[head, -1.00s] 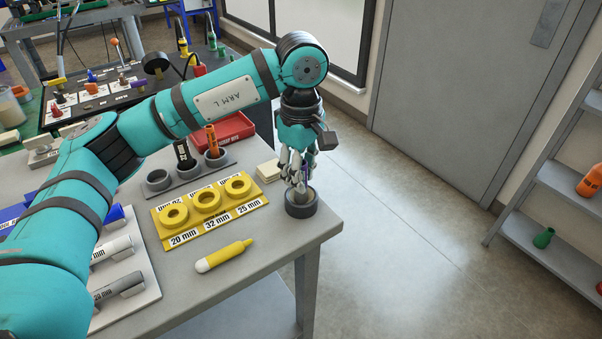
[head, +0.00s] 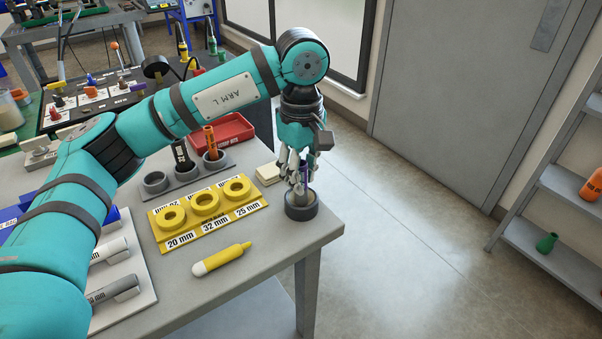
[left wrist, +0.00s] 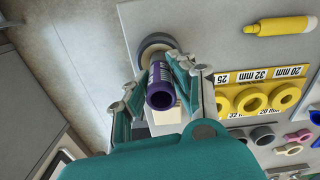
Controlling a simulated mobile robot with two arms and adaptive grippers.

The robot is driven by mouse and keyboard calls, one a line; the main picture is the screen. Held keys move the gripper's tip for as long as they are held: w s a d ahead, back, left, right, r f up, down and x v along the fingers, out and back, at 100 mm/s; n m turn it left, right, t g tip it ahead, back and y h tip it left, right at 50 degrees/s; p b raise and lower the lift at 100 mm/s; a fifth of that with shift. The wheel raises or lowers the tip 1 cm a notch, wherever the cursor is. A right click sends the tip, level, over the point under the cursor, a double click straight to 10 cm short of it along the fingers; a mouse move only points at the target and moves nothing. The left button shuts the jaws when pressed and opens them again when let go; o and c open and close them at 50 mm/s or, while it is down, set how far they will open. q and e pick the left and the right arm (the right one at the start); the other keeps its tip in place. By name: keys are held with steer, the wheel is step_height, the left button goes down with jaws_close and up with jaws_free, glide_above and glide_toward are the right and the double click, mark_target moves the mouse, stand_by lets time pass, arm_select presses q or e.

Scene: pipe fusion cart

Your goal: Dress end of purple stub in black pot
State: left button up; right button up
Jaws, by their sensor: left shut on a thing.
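The purple stub (left wrist: 160,88) is a short tube with an open end towards the left wrist camera. My left gripper (head: 299,180) is shut on it and points down over the black pot (head: 301,211), a low round cup at the table's right corner. In the left wrist view the pot (left wrist: 152,44) lies beyond the stub, and the stub's far end reaches its opening. Whether that end touches the inside of the pot is hidden. In the head view only a sliver of purple shows between the fingers. My right gripper is not in view.
A yellow tray with three rings (head: 208,231) and a yellow marker (head: 222,258) lie left of the pot. A grey holder (head: 186,181) with an orange and a black piece and a red bin (head: 233,128) stand behind. The table's right edge is close to the pot.

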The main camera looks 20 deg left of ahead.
arm_select(q)
steer(key=shift+f+n, duration=0.1)
steer(key=shift+n, duration=0.7)
steer(key=m, duration=0.2)
steer(key=shift+a+m+b, duration=0.1)
steer(key=shift+m+b, duration=0.2)
steer(key=shift+f+m+b, duration=0.1)
steer(key=shift+m+b, duration=0.25)
steer(key=shift+m, duration=1.75)
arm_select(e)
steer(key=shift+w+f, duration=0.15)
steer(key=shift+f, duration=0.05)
arm_select(q)
steer(key=shift+r+p, duration=0.45)
steer(key=shift+r, duration=0.1)
steer(key=shift+r+p, duration=0.3)
steer(key=shift+r, duration=0.45)
steer(key=shift+r+p, duration=0.35)
steer(key=shift+p, duration=0.1)
steer(key=shift+r+p, duration=0.95)
steer(key=shift+r, duration=0.55)
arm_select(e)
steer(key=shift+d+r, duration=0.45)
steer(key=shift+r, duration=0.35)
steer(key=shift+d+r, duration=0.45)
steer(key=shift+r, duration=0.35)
